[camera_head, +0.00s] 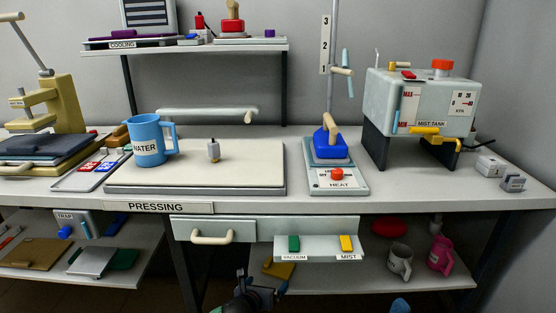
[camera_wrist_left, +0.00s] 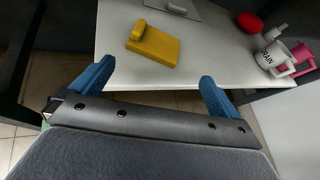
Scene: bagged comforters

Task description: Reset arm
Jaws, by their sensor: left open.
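My left gripper (camera_head: 262,284) shows at the bottom centre of the head view, in front of the bench and below the drawer. In the left wrist view its two blue fingers (camera_wrist_left: 155,85) are spread wide apart with nothing between them. They point toward the lower shelf (camera_wrist_left: 185,75), where a yellow block with a raised handle (camera_wrist_left: 152,45) lies beyond the fingertips, apart from them. A blue tip (camera_head: 400,305) at the bottom edge of the head view may be part of my right gripper; its state cannot be made out.
The pressing bench (camera_head: 420,190) carries a blue water jug (camera_head: 150,138), a pale pressing board (camera_head: 245,170), a heat stand (camera_head: 338,180) and a mist tank (camera_head: 420,100). A drawer (camera_head: 212,231) and vacuum and mist switches (camera_head: 318,247) hang below its front edge. Mugs (camera_head: 400,261) stand on the lower shelf.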

